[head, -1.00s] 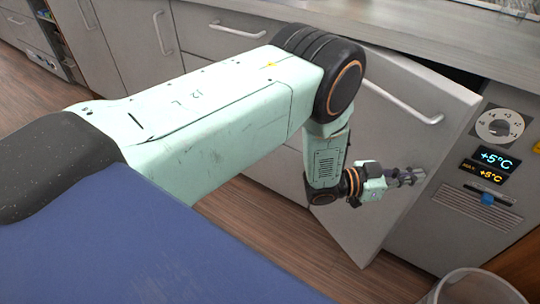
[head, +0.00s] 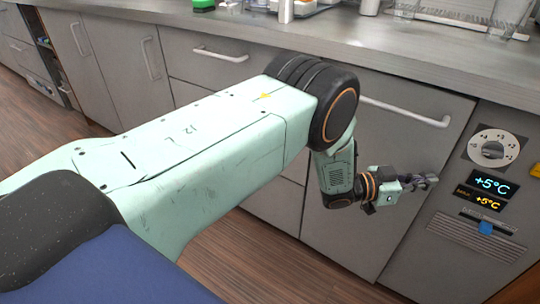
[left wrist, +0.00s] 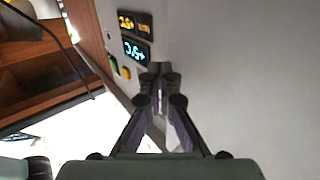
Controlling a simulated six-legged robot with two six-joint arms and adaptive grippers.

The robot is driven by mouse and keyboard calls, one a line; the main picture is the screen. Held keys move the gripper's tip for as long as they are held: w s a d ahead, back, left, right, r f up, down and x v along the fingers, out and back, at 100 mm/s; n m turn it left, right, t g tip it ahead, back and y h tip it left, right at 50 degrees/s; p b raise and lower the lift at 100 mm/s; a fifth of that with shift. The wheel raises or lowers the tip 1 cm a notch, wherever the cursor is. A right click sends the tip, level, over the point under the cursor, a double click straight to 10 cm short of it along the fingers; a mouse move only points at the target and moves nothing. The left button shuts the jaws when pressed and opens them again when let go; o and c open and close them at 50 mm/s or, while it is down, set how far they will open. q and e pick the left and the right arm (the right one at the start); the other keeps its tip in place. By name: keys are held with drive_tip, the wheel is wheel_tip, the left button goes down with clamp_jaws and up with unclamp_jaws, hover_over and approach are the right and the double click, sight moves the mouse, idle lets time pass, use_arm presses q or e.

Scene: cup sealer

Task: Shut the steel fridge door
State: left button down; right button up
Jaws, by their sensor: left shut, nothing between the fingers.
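The steel fridge door (head: 385,150) is the grey panel with a long bar handle (head: 405,111), left of the temperature panel in the head view. It looks flush or nearly flush with the fridge front; a small remaining gap cannot be ruled out. My left gripper (head: 431,181) is shut and empty, with its fingertips at the door's face near its right edge. In the left wrist view the shut fingers (left wrist: 160,72) point at the pale door surface (left wrist: 240,70); whether they touch it is unclear. My right gripper is not in view.
Right of the door is a control panel with a dial (head: 492,148) and a lit temperature display (head: 490,184). A worktop (head: 430,50) with glassware and a green item (head: 203,5) runs above. Drawers and cupboards line the left; wood floor lies below.

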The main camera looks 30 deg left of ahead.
sight(430, 172)
use_arm(q)
drive_tip(key=w+b, duration=0.1)
drive_tip(key=w, duration=0.2)
drive_tip(key=shift+d+b, duration=0.15)
drive_tip(key=shift+b, duration=0.15)
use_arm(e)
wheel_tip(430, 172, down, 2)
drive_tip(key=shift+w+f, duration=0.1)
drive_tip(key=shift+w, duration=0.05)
use_arm(q)
drive_tip(key=shift+w+r, duration=0.1)
drive_tip(key=shift+r, duration=0.1)
